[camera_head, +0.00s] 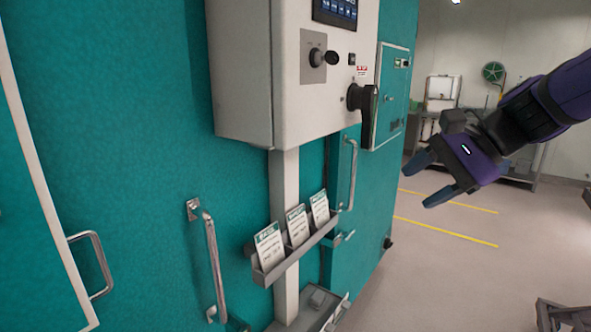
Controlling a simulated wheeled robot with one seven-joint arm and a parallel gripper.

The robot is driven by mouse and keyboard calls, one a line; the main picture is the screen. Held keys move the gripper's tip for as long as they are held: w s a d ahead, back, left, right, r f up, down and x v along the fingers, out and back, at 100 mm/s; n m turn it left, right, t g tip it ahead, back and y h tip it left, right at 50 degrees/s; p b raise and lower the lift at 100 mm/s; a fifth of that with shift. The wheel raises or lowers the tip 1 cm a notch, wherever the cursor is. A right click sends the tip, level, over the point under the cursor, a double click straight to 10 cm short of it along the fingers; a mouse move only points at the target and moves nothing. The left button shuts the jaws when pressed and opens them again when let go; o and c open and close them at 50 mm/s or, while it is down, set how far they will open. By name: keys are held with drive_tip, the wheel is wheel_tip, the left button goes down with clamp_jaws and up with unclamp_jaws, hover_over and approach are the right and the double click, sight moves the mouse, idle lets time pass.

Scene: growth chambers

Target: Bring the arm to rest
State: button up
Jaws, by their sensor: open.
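My gripper (429,183) is on the right side of the head view, at the end of my purple and black arm. Its two blue-grey fingers are spread apart and point left toward the teal chamber. Nothing shows between the fingers. Open air lies around the gripper, and it appears apart from the cabinet. My arm runs in from the upper right edge of the picture.
A teal chamber (110,130) fills the left, with metal handles (210,255) standing out. A white control box (243,75) carries a black knob and a black handle. A card rack (295,253) juts out below. Open floor (440,270) with yellow lines lies right.

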drive_tip(key=s+d+n+t+h, duration=0.1)
drive_tip(key=s+d+n+h, duration=0.3)
drive_tip(key=s, duration=0.3)
drive_tip(key=s+d+f+n+t+h, duration=0.1)
drive_tip(key=s+d+n+h, duration=0.3)
drive_tip(key=s+n, duration=0.3)
drive_tip(key=shift+s+d+h, duration=0.3)
drive_tip(key=shift+s+d, duration=0.05)
drive_tip(key=shift+d, duration=0.5)
idle(0.8)
